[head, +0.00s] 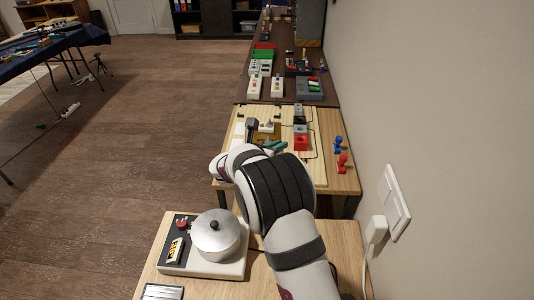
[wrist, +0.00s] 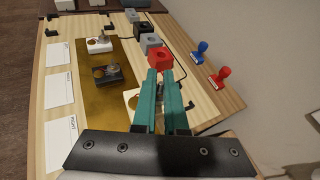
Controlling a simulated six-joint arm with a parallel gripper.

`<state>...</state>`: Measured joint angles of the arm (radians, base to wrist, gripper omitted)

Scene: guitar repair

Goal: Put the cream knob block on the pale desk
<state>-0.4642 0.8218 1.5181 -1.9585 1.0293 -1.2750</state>
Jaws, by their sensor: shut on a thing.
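A cream block (wrist: 131,98) with a round brown spot shows just left of my fingers in the wrist view. A pale wood desk (head: 150,281) is in the near foreground. Another wood desk (head: 330,125) carries the pale board.
A white knob block (wrist: 99,45) and a black knob block (wrist: 112,76) stand on the brass plate. A red block (wrist: 158,59) is beyond my fingers. Blue (wrist: 200,48) and red stamps (wrist: 220,74) stand right. A silver pot (head: 216,234) on a cooker occupies the near desk.

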